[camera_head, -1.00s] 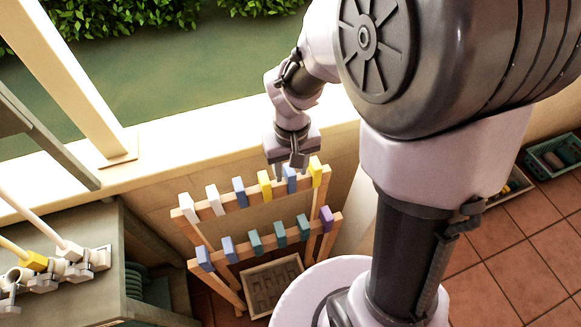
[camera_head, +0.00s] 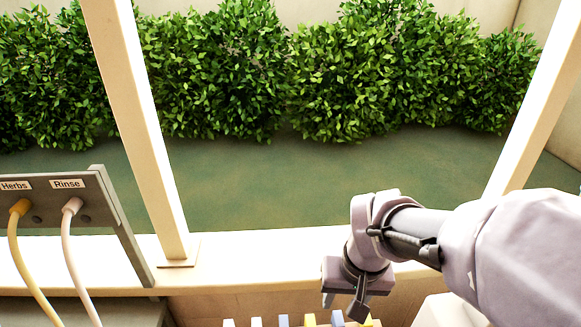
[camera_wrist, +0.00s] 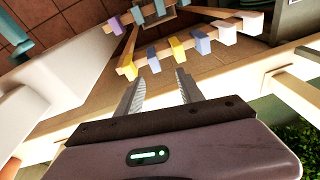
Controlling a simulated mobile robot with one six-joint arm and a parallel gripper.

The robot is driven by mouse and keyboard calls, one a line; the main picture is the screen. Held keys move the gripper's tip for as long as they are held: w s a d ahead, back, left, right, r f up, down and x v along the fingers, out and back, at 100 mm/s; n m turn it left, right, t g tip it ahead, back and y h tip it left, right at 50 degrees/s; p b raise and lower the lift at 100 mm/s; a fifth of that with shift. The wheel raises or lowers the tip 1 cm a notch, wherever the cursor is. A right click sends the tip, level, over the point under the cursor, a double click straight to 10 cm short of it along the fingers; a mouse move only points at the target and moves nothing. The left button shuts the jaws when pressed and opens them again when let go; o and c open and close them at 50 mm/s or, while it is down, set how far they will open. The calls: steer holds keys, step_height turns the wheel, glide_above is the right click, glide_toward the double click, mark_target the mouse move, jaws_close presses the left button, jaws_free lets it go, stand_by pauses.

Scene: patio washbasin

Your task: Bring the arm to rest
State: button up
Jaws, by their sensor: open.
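My gripper (camera_head: 345,303) hangs at the lower right of the head view, in front of the pale ledge and above the top row of coloured clips on the wooden rack. In the wrist view my gripper (camera_wrist: 160,88) has its two grey fingers apart with nothing between them. The wooden rack (camera_wrist: 172,50) lies beyond the fingertips there, with white, yellow and blue clips on its near rail and more clips on a farther rail. In the head view only the tops of some clips (camera_head: 310,320) show at the bottom edge.
A pale ledge (camera_head: 230,262) with upright posts (camera_head: 140,130) runs behind the rack. A grey panel labelled Herbs and Rinse (camera_head: 95,210) stands at left with a yellow hose (camera_head: 22,260) and a pinkish hose (camera_head: 80,265). Leafy bushes (camera_head: 370,75) stand beyond open green ground.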

steer(key=s+a+r+m+t+y+b, duration=0.1)
steer(key=s+a+r+m+t+b, duration=0.2)
steer(key=s, duration=0.7)
steer(key=shift+s+r+t+y, duration=0.15)
steer(key=shift+r+t+y, duration=0.2)
steer(key=shift+r, duration=0.4)
